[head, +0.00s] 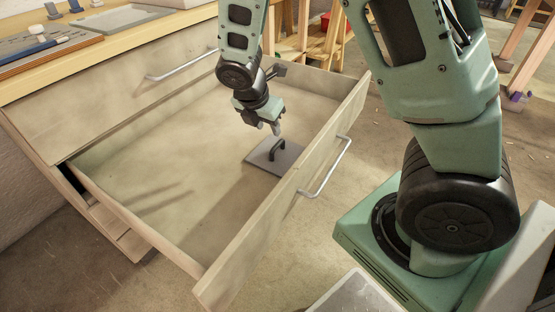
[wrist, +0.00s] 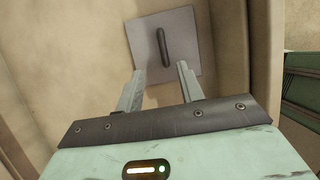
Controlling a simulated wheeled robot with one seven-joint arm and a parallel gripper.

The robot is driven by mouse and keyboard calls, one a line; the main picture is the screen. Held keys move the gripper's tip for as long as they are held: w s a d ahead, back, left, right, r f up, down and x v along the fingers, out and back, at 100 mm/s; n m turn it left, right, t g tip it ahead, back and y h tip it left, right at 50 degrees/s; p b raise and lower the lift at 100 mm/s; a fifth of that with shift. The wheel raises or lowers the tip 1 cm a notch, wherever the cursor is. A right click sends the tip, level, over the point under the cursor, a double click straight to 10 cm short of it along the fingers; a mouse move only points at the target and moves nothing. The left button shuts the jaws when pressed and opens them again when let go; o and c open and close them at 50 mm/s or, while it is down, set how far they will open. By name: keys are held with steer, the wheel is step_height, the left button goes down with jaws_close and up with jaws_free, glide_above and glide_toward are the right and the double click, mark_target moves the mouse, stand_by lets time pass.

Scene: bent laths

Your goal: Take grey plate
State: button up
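The grey plate (head: 265,162) lies flat on the bottom of an open drawer (head: 150,171), close to the drawer's front wall. A dark bar-shaped handle (head: 279,150) stands up from its middle. In the wrist view the square plate (wrist: 184,42) is ahead of the fingertips, with its handle (wrist: 162,47) upright in the picture. My gripper (head: 274,130) hangs over the plate, above the handle. In the wrist view my gripper (wrist: 161,70) is open, its two fingers apart with nothing between them. The fingers are not around the handle.
The drawer's front wall (head: 285,205) with a metal pull (head: 326,170) rises beside the plate. A closed drawer (head: 120,90) sits above, under a worktop with tools (head: 45,45). The rest of the open drawer is empty.

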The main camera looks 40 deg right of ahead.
mark_target(277, 144)
steer(key=b+x, duration=0.1)
steer(key=x, duration=0.4)
steer(key=shift+f+b, duration=0.15)
steer(key=shift+b, duration=0.15)
steer(key=shift+s+d+b+x, duration=0.15)
steer(key=shift+b+x, duration=0.55)
steer(key=shift+x, duration=0.65)
steer(key=shift+s+d+b+x, duration=0.1)
steer(key=shift+b+x, duration=0.6)
steer(key=shift+x, duration=0.7)
jaws_close()
